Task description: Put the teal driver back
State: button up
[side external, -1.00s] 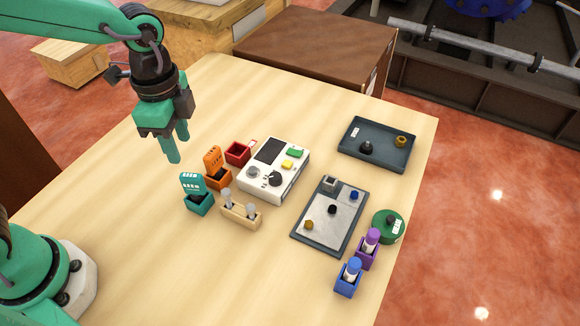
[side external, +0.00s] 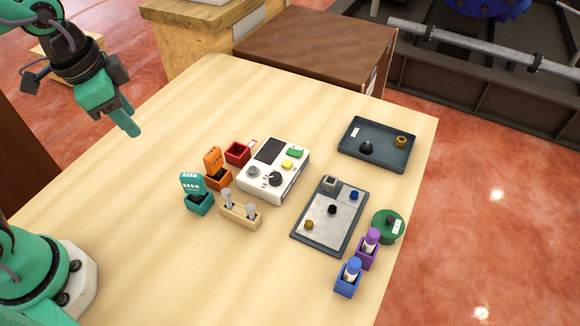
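The teal driver (side external: 191,183) stands upright in a teal holder box (side external: 200,205) on the left side of the group on the table. Its wide flat part with white marks sticks up above the box; its lower part is hidden inside. My gripper (side external: 130,128) is up and to the left of the teal driver, above the table's left part and well apart from it. Its green fingers overlap from this angle, so whether they are apart cannot be told. I see nothing held at the fingertips.
An orange piece (side external: 213,160) stands in an orange box beside the teal one. Near it are a red box (side external: 238,153), a white device (side external: 274,169) and a beige holder (side external: 240,215). A grey tray (side external: 296,236) and a dark tray (side external: 351,150) lie right. The table's front left is clear.

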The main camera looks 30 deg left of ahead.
jog(key=s+a+r+n+t, duration=0.2)
jog(key=s+a+n, duration=0.2)
jog(key=a+n, duration=0.2)
jog(key=shift+s+r+n+t+y, duration=0.2)
jog(key=shift+s+n+t+y, duration=0.1)
jog(key=shift+s+n+t, duration=0.15)
